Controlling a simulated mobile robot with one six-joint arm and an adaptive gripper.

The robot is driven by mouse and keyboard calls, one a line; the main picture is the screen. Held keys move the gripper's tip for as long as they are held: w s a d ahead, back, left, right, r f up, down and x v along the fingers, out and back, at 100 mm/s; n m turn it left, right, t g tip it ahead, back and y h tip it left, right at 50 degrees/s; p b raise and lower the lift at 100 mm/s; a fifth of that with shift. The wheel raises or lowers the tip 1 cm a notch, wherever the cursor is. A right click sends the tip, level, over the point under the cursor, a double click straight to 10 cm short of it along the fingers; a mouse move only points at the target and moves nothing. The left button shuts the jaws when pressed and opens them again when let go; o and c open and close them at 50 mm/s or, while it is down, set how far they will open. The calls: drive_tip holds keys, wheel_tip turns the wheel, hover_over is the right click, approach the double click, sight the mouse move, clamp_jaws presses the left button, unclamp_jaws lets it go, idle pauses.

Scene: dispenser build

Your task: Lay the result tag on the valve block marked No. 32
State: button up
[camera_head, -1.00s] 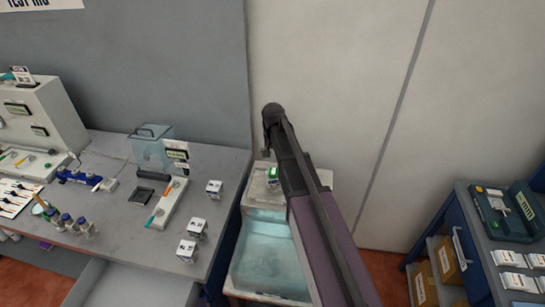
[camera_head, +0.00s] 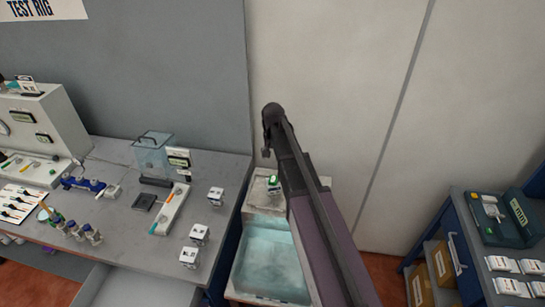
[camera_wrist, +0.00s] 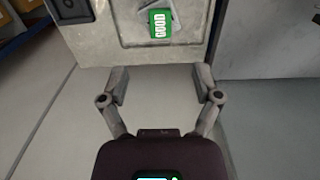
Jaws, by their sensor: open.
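A green tag reading "GOOD" (camera_wrist: 160,22) lies on a small pale block (camera_wrist: 146,20) at the top of the wrist view. In the head view the green tag (camera_head: 273,180) sits on that block, on the ledge behind the water basin, beside my arm. No number on this block is readable. My gripper (camera_wrist: 161,85) is open and empty, with the tag and block beyond its fingertips and apart from them. Similar white blocks stand on the bench: one at the back (camera_head: 216,196), one in the middle (camera_head: 200,235), one in front (camera_head: 189,258). Their markings are too small to read.
The basin (camera_head: 233,281) holds water and adjoins the grey bench (camera_head: 120,262). A clear box (camera_head: 152,153) and a pale tray with coloured strips (camera_head: 170,211) stand on the bench. A blue cart (camera_head: 461,236) with a green case is at right.

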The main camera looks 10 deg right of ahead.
idle(0.3)
drive_tip(key=s+n, duration=0.4)
drive_tip(key=s, duration=1.7)
drive_tip(key=shift+s+n, duration=0.25)
drive_tip(key=shift+n, duration=0.05)
drive_tip(key=shift+d+f, duration=0.1)
drive_tip(key=shift+f, duration=0.05)
wheel_tip(320, 180, down, 14)
drive_tip(key=b, duration=1.4)
drive_tip(key=shift+r, duration=0.2)
